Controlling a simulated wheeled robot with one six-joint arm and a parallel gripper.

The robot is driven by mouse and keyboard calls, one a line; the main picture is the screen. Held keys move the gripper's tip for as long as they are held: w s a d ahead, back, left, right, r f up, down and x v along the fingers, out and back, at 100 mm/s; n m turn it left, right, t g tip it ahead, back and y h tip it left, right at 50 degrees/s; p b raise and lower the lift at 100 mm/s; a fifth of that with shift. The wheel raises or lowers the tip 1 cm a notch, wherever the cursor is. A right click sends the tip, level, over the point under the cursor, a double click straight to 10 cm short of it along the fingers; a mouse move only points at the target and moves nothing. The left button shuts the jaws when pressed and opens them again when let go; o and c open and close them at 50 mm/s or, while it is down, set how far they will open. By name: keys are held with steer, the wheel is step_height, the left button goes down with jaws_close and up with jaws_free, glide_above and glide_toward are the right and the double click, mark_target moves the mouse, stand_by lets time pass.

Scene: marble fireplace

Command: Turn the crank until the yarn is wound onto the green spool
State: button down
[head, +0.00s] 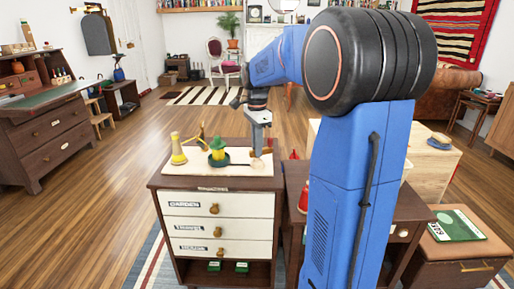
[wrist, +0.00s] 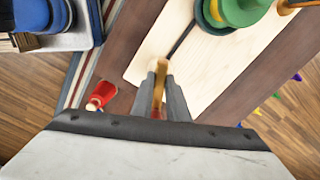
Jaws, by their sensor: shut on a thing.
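The green spool (head: 218,156) stands on a pale board on the cabinet top, with yellow around its lower part. It also shows at the top edge of the wrist view (wrist: 245,12), cut off by the frame. A thin dark crank arm (head: 239,165) runs from the spool's base to a wooden crank handle (head: 257,164). My gripper (head: 258,150) points down over the handle, right of the spool. In the wrist view its fingers (wrist: 160,84) are shut on the upright tan handle (wrist: 159,78). A yellow cone (head: 178,150) stands left of the spool.
The pale board (head: 190,168) covers much of the cabinet top. A thin curved guide (head: 203,135) rises behind the spool. A red object (wrist: 102,95) stands nearby, left of my fingers in the wrist view. A desk (head: 295,180) adjoins the cabinet at right.

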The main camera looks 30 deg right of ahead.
steer(key=shift+m, duration=0.6)
steer(key=c, duration=1.7)
jaws_free()
step_height(320, 180, up, 18)
steer(key=shift+f, duration=0.25)
